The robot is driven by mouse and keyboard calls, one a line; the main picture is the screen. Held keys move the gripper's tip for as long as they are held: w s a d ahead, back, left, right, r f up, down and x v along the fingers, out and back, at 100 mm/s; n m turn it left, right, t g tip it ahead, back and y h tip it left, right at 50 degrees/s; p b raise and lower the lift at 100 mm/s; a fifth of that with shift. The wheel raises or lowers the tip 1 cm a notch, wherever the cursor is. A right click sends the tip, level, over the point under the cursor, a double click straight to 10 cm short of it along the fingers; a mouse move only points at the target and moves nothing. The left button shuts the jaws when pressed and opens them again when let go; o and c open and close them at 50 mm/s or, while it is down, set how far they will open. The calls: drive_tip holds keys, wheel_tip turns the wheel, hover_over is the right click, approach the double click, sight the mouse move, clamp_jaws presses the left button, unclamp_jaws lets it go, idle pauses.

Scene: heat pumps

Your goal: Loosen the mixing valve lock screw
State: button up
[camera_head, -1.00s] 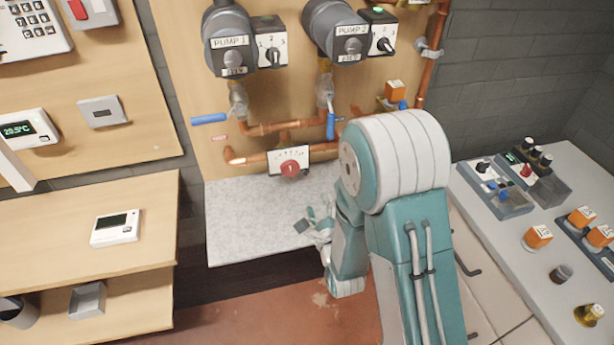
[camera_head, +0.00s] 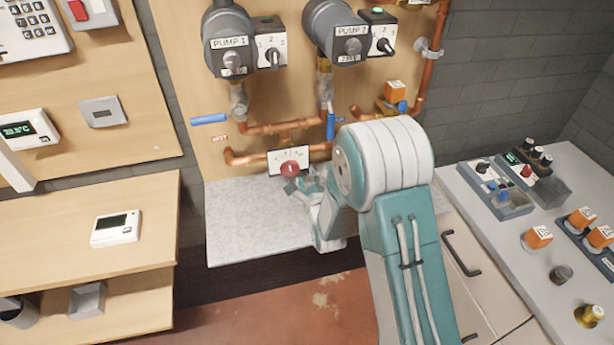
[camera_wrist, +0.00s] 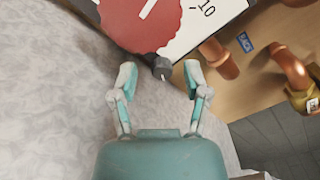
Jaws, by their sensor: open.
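The mixing valve has a red knob (camera_head: 290,169) on a white scale plate (camera_head: 302,156), fixed to the copper pipework. In the wrist view the red knob (camera_wrist: 140,20) fills the top, with the scale plate (camera_wrist: 208,18) beside it. A small dark grey lock screw (camera_wrist: 162,67) sticks out at the knob's lower edge. My gripper (camera_wrist: 160,80) is open, one finger on each side of the screw, with gaps showing between them. In the head view my gripper (camera_head: 300,186) is just below the red knob, and I cannot make out the screw there.
A speckled grey shelf (camera_head: 240,230) lies below the valve, mostly clear. Copper pipes (camera_head: 262,129) and a blue lever (camera_head: 330,126) are above it. Pump 1 (camera_head: 228,40) and Pump 2 (camera_head: 335,25) are higher up. A counter with controls (camera_head: 510,270) stands at the right.

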clamp_jaws()
drive_tip(key=shift+n, duration=0.5)
drive_tip(key=shift+f, duration=0.1)
unclamp_jaws()
